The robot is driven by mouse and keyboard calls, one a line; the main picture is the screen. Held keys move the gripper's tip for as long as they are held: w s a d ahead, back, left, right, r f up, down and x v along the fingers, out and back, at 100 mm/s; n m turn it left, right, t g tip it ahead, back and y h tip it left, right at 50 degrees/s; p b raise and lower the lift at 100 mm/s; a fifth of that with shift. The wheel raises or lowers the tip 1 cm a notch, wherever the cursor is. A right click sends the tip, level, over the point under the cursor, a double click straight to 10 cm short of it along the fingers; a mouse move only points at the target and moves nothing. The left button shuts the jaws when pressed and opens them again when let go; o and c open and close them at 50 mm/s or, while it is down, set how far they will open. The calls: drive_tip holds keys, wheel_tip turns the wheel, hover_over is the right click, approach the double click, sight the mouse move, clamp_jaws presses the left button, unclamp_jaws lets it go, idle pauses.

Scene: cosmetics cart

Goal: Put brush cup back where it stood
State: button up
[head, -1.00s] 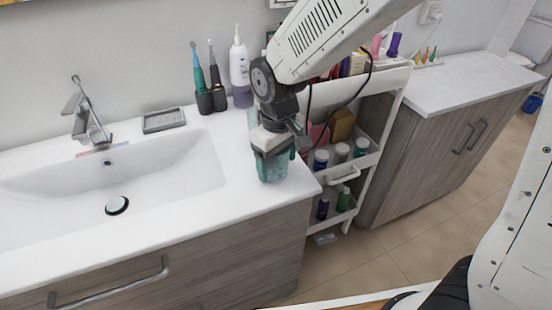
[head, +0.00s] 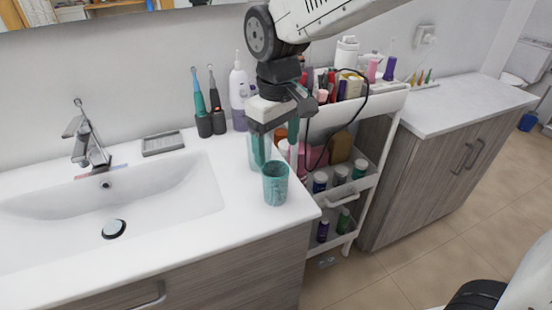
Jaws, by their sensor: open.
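The brush cup is most likely the teal, mottled cup (head: 275,186), standing upright near the counter's front right corner. I see no brushes in it. My gripper (head: 276,153) is open and empty, pointing down just above and behind the cup, its fingers apart from each other. The fingers appear clear of the cup's rim, though the exact gap is hard to tell. A pale, clear container (head: 254,148) behind the cup is partly hidden by my gripper.
The white sink basin (head: 110,200) lies to the left. A soap dish (head: 163,143), two electric toothbrushes (head: 203,120) and a white bottle (head: 239,95) stand along the wall. A white cart (head: 370,180) with several bottles is right of the counter.

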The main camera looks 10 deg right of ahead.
drive_tip(key=s+d+r+m, duration=0.2)
drive_tip(key=s+d, duration=0.2)
drive_tip(key=d, duration=0.3)
drive_tip(key=s+d+r+m, duration=0.2)
drive_tip(key=s+d+r, duration=0.15)
drive_tip(key=d, duration=0.25)
drive_tip(key=s+d+f+m, duration=0.1)
drive_tip(key=s+d+m, duration=0.1)
drive_tip(key=s, duration=0.4)
drive_tip(key=s+d+f+m+t, duration=0.1)
drive_tip(key=s+d, duration=0.4)
drive_tip(key=s, duration=0.1)
drive_tip(key=shift+d+f+m, duration=0.2)
drive_tip(key=shift+f+m, duration=0.1)
drive_tip(key=shift+m, duration=0.1)
